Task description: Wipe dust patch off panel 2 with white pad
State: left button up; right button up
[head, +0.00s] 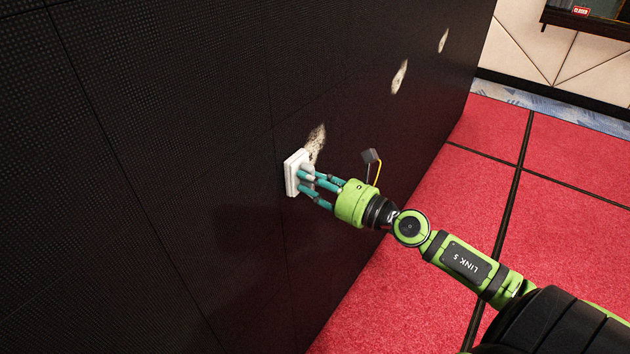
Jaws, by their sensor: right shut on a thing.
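The black video wall (200,120) fills the left and middle of the head view. A pale, speckled dust patch (317,140) is on it near the middle. Two more pale patches, one mid-way (399,77) and one farther off (443,41), are along the wall to the upper right. My right gripper (309,183) is shut on the white pad (292,174), a square block at the wall surface, just left of and below the nearest patch. Whether the pad presses on the wall is hard to tell. My left gripper is not in view. I cannot read panel numbers.
A small dark box with a yellow cable (371,157) shows beside my right wrist. Red carpet (560,220) with dark seams lies right of the wall and looks clear. A pale wall (530,50) with a dark framed opening stands at the back right.

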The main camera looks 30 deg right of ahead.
jog(key=shift+w+d+b, duration=0.25)
jog(key=shift+d+b, duration=0.4)
jog(key=shift+w+d+b, duration=0.2)
jog(key=shift+d+b, duration=0.5)
jog(key=shift+w+d+b, duration=0.25)
jog(key=shift+d+b, duration=0.4)
